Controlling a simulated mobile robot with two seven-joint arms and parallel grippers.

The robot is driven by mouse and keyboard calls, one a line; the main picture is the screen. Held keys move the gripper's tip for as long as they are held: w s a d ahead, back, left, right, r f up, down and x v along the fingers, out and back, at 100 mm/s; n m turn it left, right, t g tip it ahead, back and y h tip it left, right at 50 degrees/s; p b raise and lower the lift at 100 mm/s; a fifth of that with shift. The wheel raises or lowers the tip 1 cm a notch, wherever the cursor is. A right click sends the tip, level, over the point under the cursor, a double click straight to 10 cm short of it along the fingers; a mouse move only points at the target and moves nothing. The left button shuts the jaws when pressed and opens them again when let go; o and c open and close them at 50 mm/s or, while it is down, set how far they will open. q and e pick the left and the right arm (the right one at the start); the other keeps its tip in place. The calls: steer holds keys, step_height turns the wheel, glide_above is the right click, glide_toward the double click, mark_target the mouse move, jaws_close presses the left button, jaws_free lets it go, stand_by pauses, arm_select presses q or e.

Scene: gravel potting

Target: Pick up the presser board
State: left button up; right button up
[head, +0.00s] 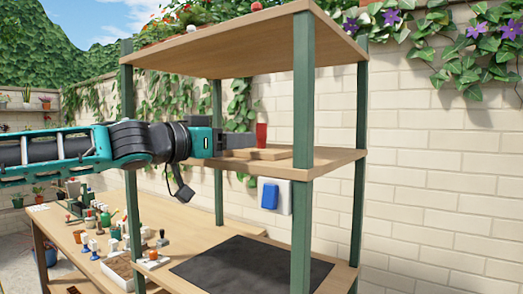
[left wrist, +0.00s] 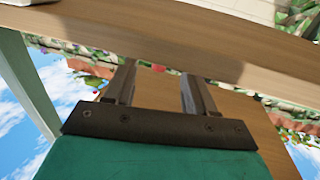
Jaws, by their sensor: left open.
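A flat wooden board (head: 272,154) lies on the middle shelf, with an upright red piece (head: 261,134) at it; together they look like the presser board. My left gripper (head: 248,140) reaches in level from the left, just above the board, with its fingers close to the red piece. I cannot tell whether they touch it. In the left wrist view the gripper (left wrist: 158,78) has its two fingers apart, with no held thing visible between them. The board cannot be made out clearly there. My right gripper is not in view.
Green posts (head: 303,120) carry the shelves; the top shelf (head: 240,45) hangs above my gripper. A dark mat (head: 245,268) lies on the lower level. A blue-and-white box (head: 275,195) is below the middle shelf. A table (head: 72,233) with several small items stands left.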

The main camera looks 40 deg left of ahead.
mark_target(258, 136)
arm_select(q)
steer(key=shift+w+d+r+p, duration=0.15)
steer(key=shift+w+p, duration=0.45)
steer(key=shift+w, duration=0.6)
steer(key=shift+w+a+r+p, duration=0.15)
steer(key=shift+w+p, duration=0.45)
steer(key=shift+w, duration=0.55)
steer(key=shift+w+d, duration=0.1)
steer(key=shift+w, duration=0.4)
steer(key=shift+f, duration=0.1)
steer(key=shift+c, duration=0.4)
jaws_close()
